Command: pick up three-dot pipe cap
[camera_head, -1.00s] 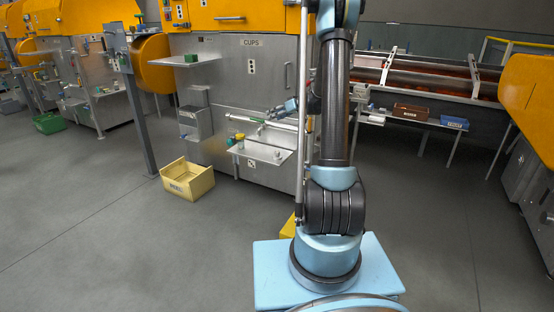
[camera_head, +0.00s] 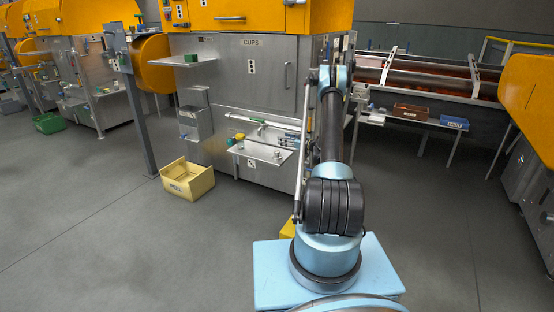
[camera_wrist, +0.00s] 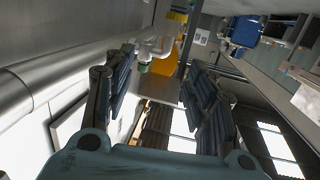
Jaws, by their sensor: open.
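No cap with three dots can be made out; the small parts are too small to read. A metal shelf (camera_head: 262,152) on the front of the cups machine carries a few small grey-white parts (camera_head: 252,163). My gripper (camera_wrist: 160,70) is open in the wrist view, its dark fingers spread with nothing held between them. Past the fingertips, a white fitting with a greenish end (camera_wrist: 145,58) shows near the left finger. It appears apart from the fingers. In the head view my gripper is mostly hidden behind my arm.
Yellow and green cylinders (camera_head: 237,139) stand at the shelf's left end. A horizontal pipe (camera_head: 250,121) runs just above the shelf. A yellow bin (camera_head: 188,181) sits on the floor to the left. Brown (camera_head: 410,112) and blue (camera_head: 454,123) bins are at right.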

